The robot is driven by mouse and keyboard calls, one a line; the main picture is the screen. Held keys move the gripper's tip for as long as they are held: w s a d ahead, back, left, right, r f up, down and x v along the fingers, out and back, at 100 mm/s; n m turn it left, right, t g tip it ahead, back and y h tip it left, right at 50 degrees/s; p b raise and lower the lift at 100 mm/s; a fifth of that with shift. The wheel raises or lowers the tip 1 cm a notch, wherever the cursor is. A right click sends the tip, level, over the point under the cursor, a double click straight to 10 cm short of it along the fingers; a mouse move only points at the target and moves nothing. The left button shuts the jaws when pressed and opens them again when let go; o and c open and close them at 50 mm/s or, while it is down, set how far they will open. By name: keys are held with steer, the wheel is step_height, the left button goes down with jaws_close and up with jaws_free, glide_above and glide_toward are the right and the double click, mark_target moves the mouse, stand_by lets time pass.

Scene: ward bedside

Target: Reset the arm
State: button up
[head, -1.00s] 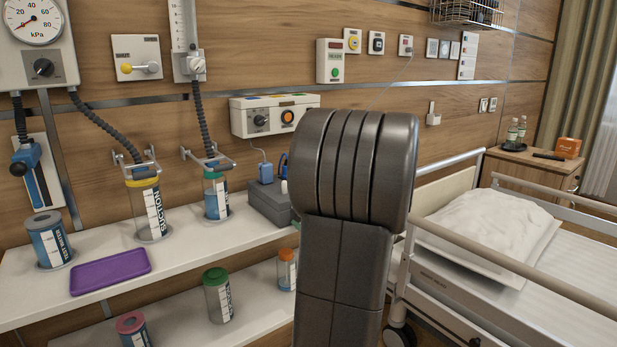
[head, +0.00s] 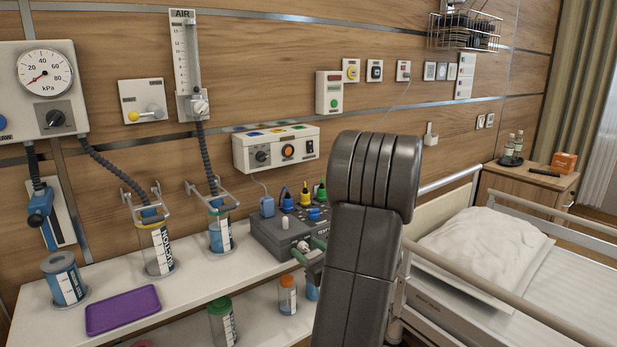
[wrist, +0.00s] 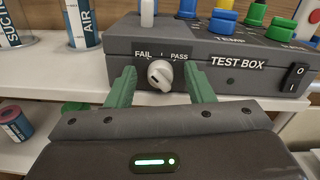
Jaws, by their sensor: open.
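My gripper (wrist: 163,82) is open in front of the grey test box (wrist: 236,82). Its two green fingers stand on either side of the white FAIL/PASS knob (wrist: 159,74), with a visible gap to it on both sides. Nothing is held between the fingers. In the head view my gripper (head: 308,250) shows in part at the front of the test box (head: 270,236), left of my dark arm link. The arm hides the rest. I cannot tell whether the fingertips touch the box face.
The box stands on a white shelf (head: 190,289) with suction and air jars to its left and a purple tray (head: 122,310) at the front. Coloured plugs (head: 304,196) rise from the box top. A bed (head: 540,270) with rails is on the right.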

steer(key=shift+d+r+m+p, duration=0.1)
steer(key=shift+r+m+p, duration=0.05)
steer(key=shift+m+p, duration=0.95)
steer(key=v, duration=0.7)
steer(key=shift+s+d+b, duration=0.2)
steer(key=shift+s+b, duration=0.1)
steer(key=shift+s, duration=0.05)
